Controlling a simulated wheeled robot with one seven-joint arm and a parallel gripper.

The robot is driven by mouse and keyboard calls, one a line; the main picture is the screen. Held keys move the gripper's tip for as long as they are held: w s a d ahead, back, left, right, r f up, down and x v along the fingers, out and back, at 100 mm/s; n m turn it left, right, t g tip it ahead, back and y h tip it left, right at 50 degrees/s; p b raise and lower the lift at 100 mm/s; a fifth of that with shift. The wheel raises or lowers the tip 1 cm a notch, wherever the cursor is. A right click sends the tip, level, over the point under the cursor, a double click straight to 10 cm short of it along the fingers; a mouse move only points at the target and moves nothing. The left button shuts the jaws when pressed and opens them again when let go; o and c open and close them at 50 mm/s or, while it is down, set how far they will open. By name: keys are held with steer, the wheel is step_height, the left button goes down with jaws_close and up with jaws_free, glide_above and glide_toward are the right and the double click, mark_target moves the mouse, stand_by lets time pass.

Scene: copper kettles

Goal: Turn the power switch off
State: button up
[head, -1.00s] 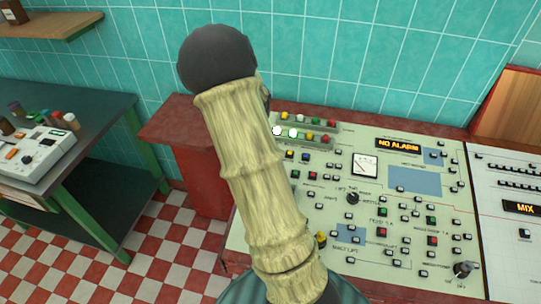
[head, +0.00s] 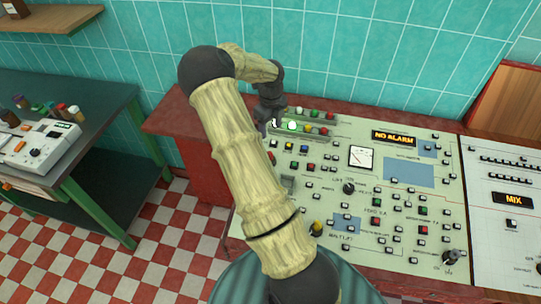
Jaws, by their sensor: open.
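The pale green control panel (head: 325,262) carries many buttons, knobs and lamps. I cannot tell by label which control is the power switch. A metal lever (head: 452,257) stands at its front right corner, and a grey block-like part (head: 287,183) sits on its left side. My gripper (head: 272,122) is small in the head view, open, pointing down at the panel's back left corner beside a row of coloured buttons. A lit white button (head: 291,125) shows just right of it. Whether the fingers touch anything is unclear. My arm hides part of the panel's left edge.
A display reading NO ALARM (head: 395,137) and a dial meter (head: 361,157) are on the panel. A white panel marked MIX (head: 512,199) adjoins at right. A dark table (head: 70,120) with a white device (head: 38,147) stands left. Checkered floor lies between.

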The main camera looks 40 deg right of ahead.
step_height(320, 180, down, 16)
steer(key=p, duration=0.4)
steer(key=shift+r, duration=0.1)
steer(key=c, duration=1)
